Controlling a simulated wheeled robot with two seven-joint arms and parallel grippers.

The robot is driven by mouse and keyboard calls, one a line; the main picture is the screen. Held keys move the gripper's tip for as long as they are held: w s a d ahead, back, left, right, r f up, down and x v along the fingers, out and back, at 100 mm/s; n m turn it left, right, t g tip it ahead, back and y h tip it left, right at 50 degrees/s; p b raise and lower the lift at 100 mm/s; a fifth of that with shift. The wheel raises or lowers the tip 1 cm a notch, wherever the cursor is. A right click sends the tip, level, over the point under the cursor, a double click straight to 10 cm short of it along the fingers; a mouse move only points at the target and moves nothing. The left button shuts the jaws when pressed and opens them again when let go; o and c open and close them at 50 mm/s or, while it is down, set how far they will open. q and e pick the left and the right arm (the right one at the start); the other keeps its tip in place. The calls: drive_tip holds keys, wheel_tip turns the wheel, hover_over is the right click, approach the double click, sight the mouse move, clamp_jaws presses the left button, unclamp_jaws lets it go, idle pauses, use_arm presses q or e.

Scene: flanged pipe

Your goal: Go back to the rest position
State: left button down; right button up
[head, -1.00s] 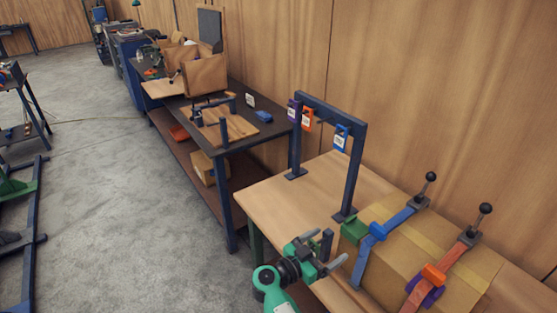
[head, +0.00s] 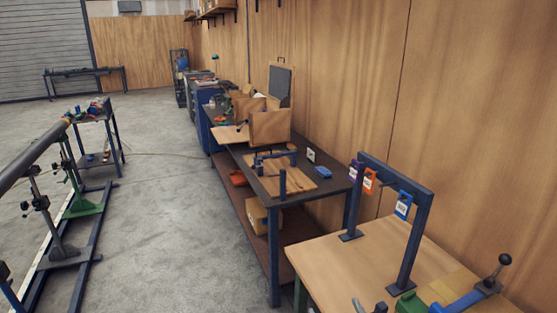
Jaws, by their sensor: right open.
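Only the two grey fingertips of my right gripper (head: 369,306) show at the bottom edge of the head view. They stand apart with nothing seen between them, over the near edge of the wooden table (head: 335,265). The rest of that gripper is cut off by the frame. My left gripper is not in view. A grey pipe (head: 35,150) lies on stands at the left, with a green stand (head: 82,205) under its far end.
A dark blue frame (head: 415,240) with purple, orange and blue tagged locks (head: 403,205) stands on the wooden table. A blue strap clamp (head: 465,300) is at the lower right. A dark workbench (head: 335,183) runs along the wall. The grey floor (head: 170,220) between is clear.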

drive_tip(key=s+a+f+n+g+y, duration=0.1)
drive_tip(key=s+f+n+g+y, duration=0.1)
drive_tip(key=s+f+g, duration=0.35)
drive_tip(key=s+d+f+m+g+h, duration=0.1)
drive_tip(key=s+d+f+g+h, duration=0.3)
drive_tip(key=s, duration=0.6)
drive_tip(key=s+d+f+m+g+h, duration=0.2)
drive_tip(key=s+d+g, duration=0.4)
drive_tip(key=s, duration=0.4)
wheel_tip(320, 180, down, 34)
drive_tip(key=s+r+g, duration=0.1)
drive_tip(key=g, duration=0.1)
drive_tip(key=s+d+f+b, duration=0.1)
drive_tip(key=s+d+f, duration=0.1)
drive_tip(key=s+f, duration=0.7)
drive_tip(key=s+d+f, duration=0.2)
drive_tip(key=s+f, duration=0.8)
drive_tip(key=f, duration=0.1)
drive_tip(key=shift+g+b, duration=0.35)
drive_tip(key=shift+g, duration=0.1)
